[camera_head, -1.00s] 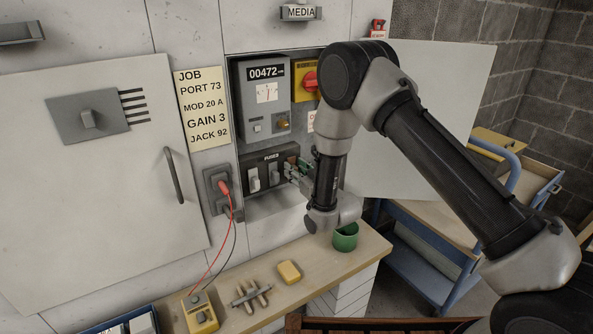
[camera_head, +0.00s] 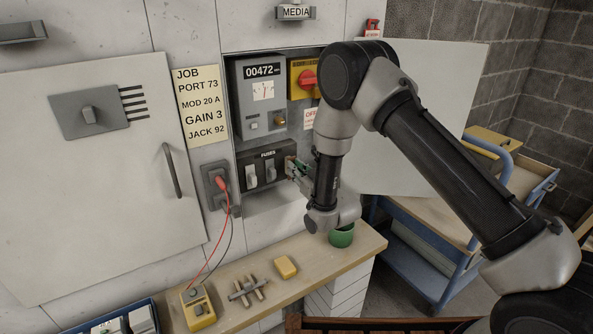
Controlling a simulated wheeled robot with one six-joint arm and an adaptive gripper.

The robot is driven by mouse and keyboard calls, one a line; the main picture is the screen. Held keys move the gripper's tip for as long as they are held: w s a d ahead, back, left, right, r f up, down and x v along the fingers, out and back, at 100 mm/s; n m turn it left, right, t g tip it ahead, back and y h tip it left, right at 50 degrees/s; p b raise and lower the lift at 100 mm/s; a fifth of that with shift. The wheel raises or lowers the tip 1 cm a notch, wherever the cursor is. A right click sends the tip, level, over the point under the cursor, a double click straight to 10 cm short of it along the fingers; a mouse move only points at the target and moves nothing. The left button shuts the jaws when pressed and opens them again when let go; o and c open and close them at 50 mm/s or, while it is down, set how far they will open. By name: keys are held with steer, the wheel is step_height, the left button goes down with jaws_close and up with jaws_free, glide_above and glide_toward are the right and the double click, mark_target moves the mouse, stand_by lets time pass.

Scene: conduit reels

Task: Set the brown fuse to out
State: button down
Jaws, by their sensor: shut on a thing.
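The black fuse block (camera_head: 258,157), labelled FUSES, is mounted low in the open wall cabinet. Two pale grey fuses (camera_head: 251,175) show upright at its left and middle. My gripper (camera_head: 294,168) is at the block's right end, small and partly hidden by my own wrist. It is shut on the brown fuse (camera_head: 290,160), of which only a small brown edge shows. Whether the fuse is still seated in the block or clear of it cannot be told from this view.
A meter (camera_head: 261,92) and a yellow panel with a red rotary switch (camera_head: 306,78) sit above the block. The open cabinet door (camera_head: 420,130) stands at the right. A green cup (camera_head: 341,237), a yellow block (camera_head: 286,266) and a yellow tester (camera_head: 199,310) are on the ledge below.

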steer(key=c, duration=1.4)
jaws_free()
steer(key=v, duration=1.2)
steer(key=shift+f, duration=0.1)
